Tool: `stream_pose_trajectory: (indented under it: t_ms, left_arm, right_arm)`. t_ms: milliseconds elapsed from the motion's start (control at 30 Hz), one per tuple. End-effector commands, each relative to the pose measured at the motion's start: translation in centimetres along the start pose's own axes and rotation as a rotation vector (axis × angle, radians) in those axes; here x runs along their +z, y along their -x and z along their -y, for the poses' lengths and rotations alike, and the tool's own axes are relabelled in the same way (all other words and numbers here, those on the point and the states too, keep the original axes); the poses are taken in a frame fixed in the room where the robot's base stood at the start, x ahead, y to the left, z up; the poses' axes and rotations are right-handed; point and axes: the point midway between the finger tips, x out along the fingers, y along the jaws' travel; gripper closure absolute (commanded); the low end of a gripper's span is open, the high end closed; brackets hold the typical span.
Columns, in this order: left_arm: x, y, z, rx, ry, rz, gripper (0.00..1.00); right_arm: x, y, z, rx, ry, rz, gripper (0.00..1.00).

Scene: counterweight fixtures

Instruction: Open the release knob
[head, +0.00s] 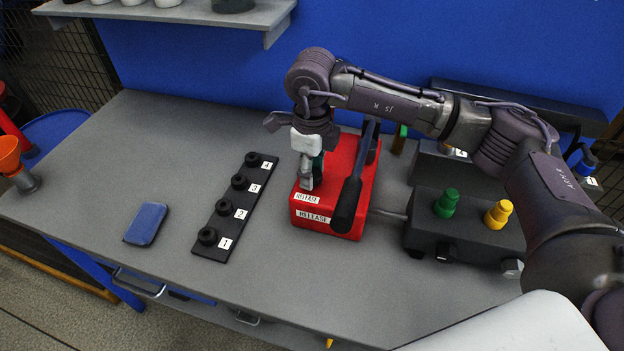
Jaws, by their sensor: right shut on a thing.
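A red box (331,213) with two white RELEASE labels stands on the grey bench. My right gripper (310,173) points down over the left part of its top. It is shut on the dark green release knob (319,167), which is mostly hidden behind the fingers. A lever with a black handle (347,204) slants over the box's right side, close beside the gripper. My left gripper is not in view.
A black strip (228,218) with several numbered knobs lies left of the box. A blue flat block (147,223) lies farther left. A dark fixture (465,232) with a green knob (447,203) and a yellow knob (498,214) stands right. A shelf (215,14) overhangs the back.

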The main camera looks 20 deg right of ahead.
Motion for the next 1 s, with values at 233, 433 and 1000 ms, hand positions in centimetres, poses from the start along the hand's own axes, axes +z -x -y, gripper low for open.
stream_pose_trajectory:
  t_ms: [233, 433, 1000]
  left_arm:
    - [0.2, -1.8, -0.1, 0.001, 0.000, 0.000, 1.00]
    - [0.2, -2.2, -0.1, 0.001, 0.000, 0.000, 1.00]
    - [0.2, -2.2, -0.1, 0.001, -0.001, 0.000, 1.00]
  right_arm:
    - [0.1, 0.0, 0.1, -0.003, 0.115, 0.006, 0.92]
    - [0.1, 0.1, 0.1, -0.002, 0.155, 0.005, 0.92]
    - [0.1, 0.2, 0.1, -0.002, 0.165, 0.004, 0.39]
